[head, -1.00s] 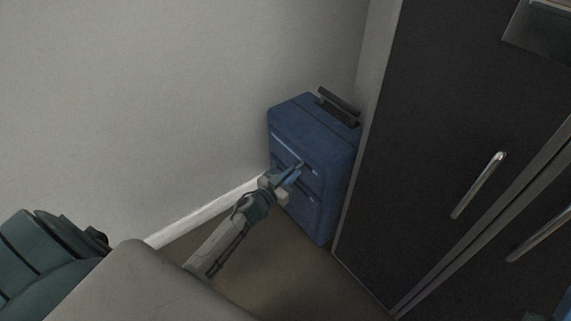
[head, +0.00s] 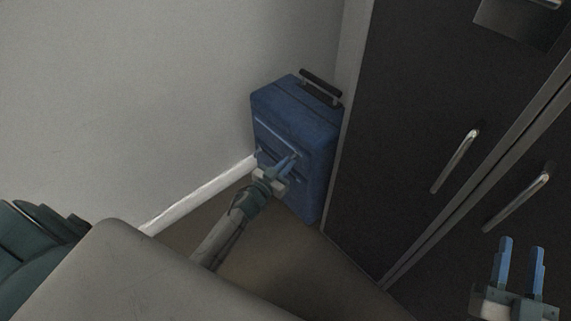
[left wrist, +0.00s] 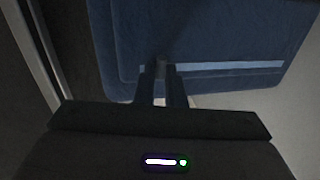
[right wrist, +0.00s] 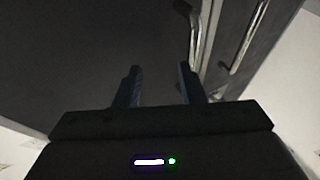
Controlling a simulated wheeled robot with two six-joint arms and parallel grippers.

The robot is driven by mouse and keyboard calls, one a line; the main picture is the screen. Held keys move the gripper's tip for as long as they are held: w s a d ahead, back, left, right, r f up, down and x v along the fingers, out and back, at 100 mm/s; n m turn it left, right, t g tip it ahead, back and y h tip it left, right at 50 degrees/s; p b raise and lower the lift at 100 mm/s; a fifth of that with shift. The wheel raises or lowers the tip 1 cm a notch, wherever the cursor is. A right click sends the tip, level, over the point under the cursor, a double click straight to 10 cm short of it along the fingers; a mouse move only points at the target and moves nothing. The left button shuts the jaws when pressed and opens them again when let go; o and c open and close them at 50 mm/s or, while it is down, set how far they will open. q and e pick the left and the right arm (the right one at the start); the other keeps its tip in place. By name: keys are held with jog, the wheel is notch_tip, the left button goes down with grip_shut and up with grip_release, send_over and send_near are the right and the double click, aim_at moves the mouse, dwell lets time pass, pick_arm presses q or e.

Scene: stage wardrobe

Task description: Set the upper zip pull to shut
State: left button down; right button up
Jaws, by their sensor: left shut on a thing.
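The blue suitcase (head: 318,150) stands upright in the corner between the wall and the wardrobe. Its upper zip (head: 272,132) is a pale line across the front; in the left wrist view the zip (left wrist: 225,66) appears as a light strip. My left gripper (head: 294,157) is at the right end of that line in the head view. It is shut on the upper zip pull (left wrist: 161,66), a small dark piece mostly hidden between the fingertips. My right gripper (head: 518,250) is open and empty in front of the wardrobe; it also shows in the right wrist view (right wrist: 158,72).
The dark wardrobe (head: 410,100) with metal handles (head: 455,161) stands close to the suitcase's right side. A pale wall (head: 140,90) with a white skirting board (head: 200,192) is on the left. The suitcase's pull-out handle (head: 320,83) stands up on top.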

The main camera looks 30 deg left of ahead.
pick_arm(q)
jog(key=c, duration=1.5)
grip_release()
jog(key=shift+s+d, duration=0.1)
jog(key=shift+d, duration=0.05)
pick_arm(e)
jog(key=shift+s, duration=0.1)
